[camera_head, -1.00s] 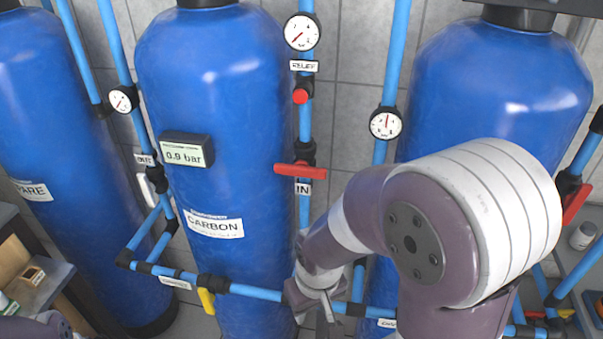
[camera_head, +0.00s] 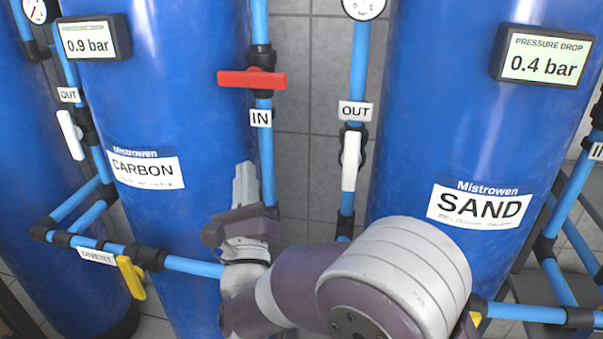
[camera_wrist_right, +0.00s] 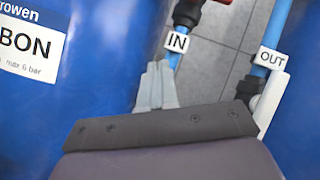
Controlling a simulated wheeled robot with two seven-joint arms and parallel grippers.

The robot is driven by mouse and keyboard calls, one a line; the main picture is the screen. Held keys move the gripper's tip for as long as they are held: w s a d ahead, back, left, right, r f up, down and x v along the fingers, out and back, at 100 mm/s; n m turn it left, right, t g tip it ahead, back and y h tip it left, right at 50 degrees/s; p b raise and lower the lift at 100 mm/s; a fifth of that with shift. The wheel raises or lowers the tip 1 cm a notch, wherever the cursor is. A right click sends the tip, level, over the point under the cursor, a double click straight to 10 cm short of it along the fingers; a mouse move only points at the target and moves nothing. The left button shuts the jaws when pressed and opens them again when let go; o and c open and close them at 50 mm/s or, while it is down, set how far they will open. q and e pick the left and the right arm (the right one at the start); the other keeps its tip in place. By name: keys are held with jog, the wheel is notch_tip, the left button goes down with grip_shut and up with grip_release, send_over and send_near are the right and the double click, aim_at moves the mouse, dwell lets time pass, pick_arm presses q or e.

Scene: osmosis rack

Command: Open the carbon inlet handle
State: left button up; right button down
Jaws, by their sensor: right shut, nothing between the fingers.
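The carbon inlet handle (camera_head: 252,79) is a red lever lying crosswise on the vertical blue pipe marked IN, right of the blue CARBON tank (camera_head: 190,120). In the right wrist view a red part of it (camera_wrist_right: 222,1) just shows at the top edge. My right gripper (camera_head: 245,170) is shut and empty, pointing up, below the handle and apart from it. My left gripper is not in view.
A white OUT handle (camera_head: 351,160) hangs along the pipe between the tanks. The SAND tank (camera_head: 440,120) stands at the right. A horizontal blue pipe (camera_head: 193,266) with a yellow handle (camera_head: 131,277) runs low at the left. Another white handle (camera_head: 71,135) is at the left.

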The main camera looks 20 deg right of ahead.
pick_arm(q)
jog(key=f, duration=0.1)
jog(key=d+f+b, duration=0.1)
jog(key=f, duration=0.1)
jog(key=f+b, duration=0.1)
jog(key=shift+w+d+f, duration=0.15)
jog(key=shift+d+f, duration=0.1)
pick_arm(e)
jog(key=s+m+h, duration=0.1)
jog(key=m+h, duration=0.1)
jog(key=m, duration=0.1)
jog(key=s+d+m+h, duration=0.1)
jog(key=s+m+h, duration=0.1)
jog(key=m, duration=0.1)
jog(key=s+d+f+m+h, duration=0.1)
jog(key=s+m+h, duration=0.1)
jog(key=m+h, duration=0.1)
jog(key=shift+m, duration=0.4)
jog(key=shift+r, duration=0.1)
jog(key=p, duration=0.2)
send_near(281, 88)
jog(key=w+d+r, duration=0.3)
jog(key=w, duration=0.2)
jog(key=shift+s+a+r, duration=0.1)
jog(key=shift+a+r, duration=0.05)
jog(key=shift+r, duration=0.2)
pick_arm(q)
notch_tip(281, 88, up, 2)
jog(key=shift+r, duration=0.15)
